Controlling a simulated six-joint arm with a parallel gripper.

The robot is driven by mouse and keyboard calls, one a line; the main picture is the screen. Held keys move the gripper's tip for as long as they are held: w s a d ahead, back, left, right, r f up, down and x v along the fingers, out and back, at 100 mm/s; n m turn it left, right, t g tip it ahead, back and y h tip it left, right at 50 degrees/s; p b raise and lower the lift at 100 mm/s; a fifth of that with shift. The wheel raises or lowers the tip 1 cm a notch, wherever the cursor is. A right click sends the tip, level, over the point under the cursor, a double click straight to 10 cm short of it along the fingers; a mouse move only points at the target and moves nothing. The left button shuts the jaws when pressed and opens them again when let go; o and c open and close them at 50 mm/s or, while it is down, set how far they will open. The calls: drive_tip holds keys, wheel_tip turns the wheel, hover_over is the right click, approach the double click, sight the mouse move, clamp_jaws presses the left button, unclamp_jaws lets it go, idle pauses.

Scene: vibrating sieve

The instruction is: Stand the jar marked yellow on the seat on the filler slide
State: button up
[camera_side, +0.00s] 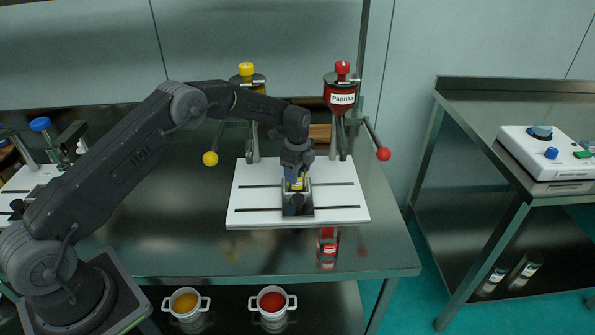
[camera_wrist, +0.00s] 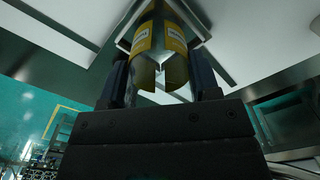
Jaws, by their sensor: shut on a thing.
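The jar marked yellow (camera_side: 297,185) is between the fingers of my gripper (camera_side: 295,180), over the middle of the white filler base (camera_side: 246,205). In the wrist view the jar (camera_wrist: 161,38) shows a yellow band with a white label, and my gripper (camera_wrist: 160,75) is shut on its sides. The jar looks upright. The grey metal slide with its seat (camera_side: 305,212) lies in the middle of the base, just below the jar. The gripper covers part of the seat, so I cannot tell whether the jar touches it.
A red-marked jar (camera_side: 328,250) stands near the table's front edge. The Paprika hopper (camera_side: 341,95) and a yellow-capped hopper (camera_side: 246,72) stand behind, with red (camera_side: 383,154) and yellow (camera_side: 210,159) lever knobs. Two white pots (camera_side: 272,303) (camera_side: 186,304) sit lower down in front.

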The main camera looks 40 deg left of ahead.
drive_tip(key=shift+f, duration=0.15)
drive_tip(key=o, duration=0.9)
drive_tip(key=s+d+r+n+t, duration=0.1)
drive_tip(key=s+r+n, duration=0.15)
drive_tip(key=r, duration=0.95)
drive_tip(key=s+d+r+n, duration=0.1)
drive_tip(key=s+r, duration=0.3)
drive_tip(key=r, duration=0.8)
drive_tip(key=s+d+r+n+t, duration=0.2)
drive_tip(key=s+r+n, duration=0.2)
drive_tip(key=s, duration=0.6)
drive_tip(key=s+d+r+n+t, duration=0.15)
drive_tip(key=s+r+n, duration=0.25)
drive_tip(key=s, duration=0.7)
drive_tip(key=s+f+n, duration=0.1)
drive_tip(key=s, duration=0.2)
drive_tip(key=s+d+f+n, duration=0.1)
drive_tip(key=s+f+n, duration=0.1)
drive_tip(key=s, duration=0.2)
drive_tip(key=s+f+n+t, duration=0.1)
drive_tip(key=s, duration=0.3)
drive_tip(key=shift+s+d+f+n, duration=0.15)
drive_tip(key=shift+d+f+n, duration=0.05)
drive_tip(key=shift+d+n, duration=0.15)
